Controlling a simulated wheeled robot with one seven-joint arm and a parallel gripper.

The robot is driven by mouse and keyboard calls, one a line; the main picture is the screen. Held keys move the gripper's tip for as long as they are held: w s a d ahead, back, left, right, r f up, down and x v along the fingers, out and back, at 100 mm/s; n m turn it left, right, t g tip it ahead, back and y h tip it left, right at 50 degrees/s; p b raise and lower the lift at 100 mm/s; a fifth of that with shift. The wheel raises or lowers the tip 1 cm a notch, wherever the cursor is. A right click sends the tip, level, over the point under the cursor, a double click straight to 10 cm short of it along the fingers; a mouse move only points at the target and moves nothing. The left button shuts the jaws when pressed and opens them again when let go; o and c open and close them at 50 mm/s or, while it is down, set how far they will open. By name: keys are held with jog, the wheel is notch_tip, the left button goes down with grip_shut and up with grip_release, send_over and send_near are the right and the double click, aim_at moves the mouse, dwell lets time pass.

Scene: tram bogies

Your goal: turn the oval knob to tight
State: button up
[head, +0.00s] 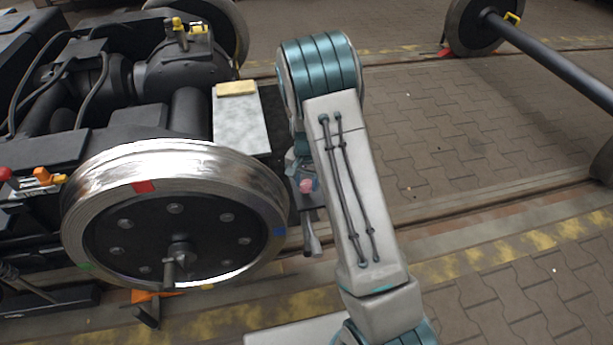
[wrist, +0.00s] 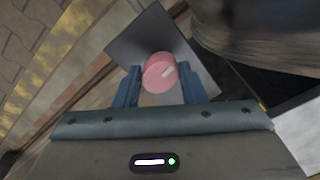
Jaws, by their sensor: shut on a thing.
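In the head view the knob (head: 306,186) is a small pink spot right of the big wheel, partly hidden by my arm. Most of my gripper is hidden there too. I cannot read any tight marking near the knob.
The large steel wheel (head: 175,212) stands close left of my arm. A grey lever (head: 312,238) hangs below the knob. A pale box top with a yellow block (head: 236,88) lies behind. A loose wheelset (head: 540,50) stands far right; the paving between is clear.

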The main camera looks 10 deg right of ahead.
aim_at(306, 183)
jog(key=m+p, duration=0.1)
jog(key=m, duration=0.1)
jog(key=m+p, duration=0.2)
jog(key=shift+r+m, duration=0.2)
jog(key=shift+m, duration=0.1)
jog(key=m+p, duration=0.3)
jog(key=m, duration=0.1)
jog(key=shift+m, duration=0.3)
jog(key=m+p, duration=0.3)
jog(key=m, duration=0.2)
jog(key=shift+f+m+p, duration=0.15)
jog(key=shift+m+p, duration=1)
jog(key=shift+m, duration=0.75)
jog(key=o, duration=1)
notch_tip(306, 183, up, 14)
jog(key=p, duration=0.3)
jog(key=shift+f, duration=0.15)
